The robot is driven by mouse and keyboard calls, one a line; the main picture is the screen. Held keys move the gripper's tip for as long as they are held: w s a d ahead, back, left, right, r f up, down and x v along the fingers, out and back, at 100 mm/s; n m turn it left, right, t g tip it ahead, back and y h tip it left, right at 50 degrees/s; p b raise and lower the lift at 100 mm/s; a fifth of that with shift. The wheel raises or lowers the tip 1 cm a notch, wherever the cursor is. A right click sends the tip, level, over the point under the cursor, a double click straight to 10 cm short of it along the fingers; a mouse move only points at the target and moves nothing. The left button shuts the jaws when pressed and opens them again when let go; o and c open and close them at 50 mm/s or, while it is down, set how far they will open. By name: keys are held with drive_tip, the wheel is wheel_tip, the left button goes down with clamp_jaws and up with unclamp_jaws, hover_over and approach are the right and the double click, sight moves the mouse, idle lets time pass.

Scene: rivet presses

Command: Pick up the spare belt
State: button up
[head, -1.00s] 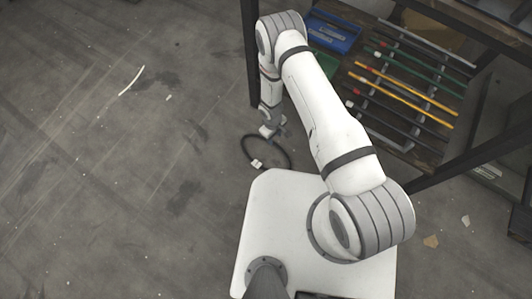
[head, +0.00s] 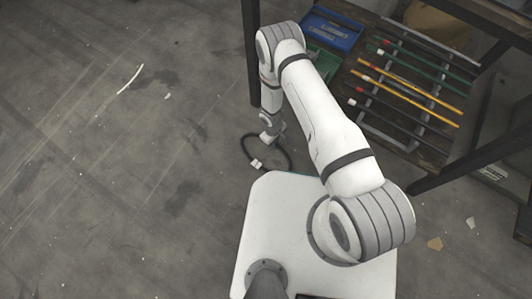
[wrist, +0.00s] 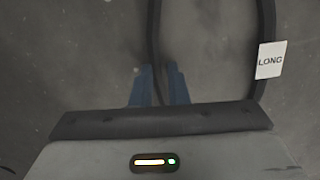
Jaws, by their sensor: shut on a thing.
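The spare belt (head: 290,157) is a thin black loop lying on the grey floor beside my white base in the head view. It carries a white tag (head: 256,163), which reads "LONG" in the wrist view (wrist: 270,60). In the wrist view, one strand of the belt (wrist: 153,35) runs between the two blue fingertips of my gripper (wrist: 159,75). The gripper is shut on that strand. The other strand passes to the right, outside the fingers. In the head view my gripper (head: 272,138) is low at the loop's far side, small and partly hidden.
A dark-framed rack (head: 254,85) stands to the right of the gripper. It holds a blue bin (head: 332,30), a green bin (head: 322,62) and several coloured rods (head: 410,92). A pale strip (head: 131,79) lies on the open floor at left.

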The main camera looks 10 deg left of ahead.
clamp_jaws()
wheel_tip(320, 180, up, 10)
drive_tip(key=p, duration=0.4)
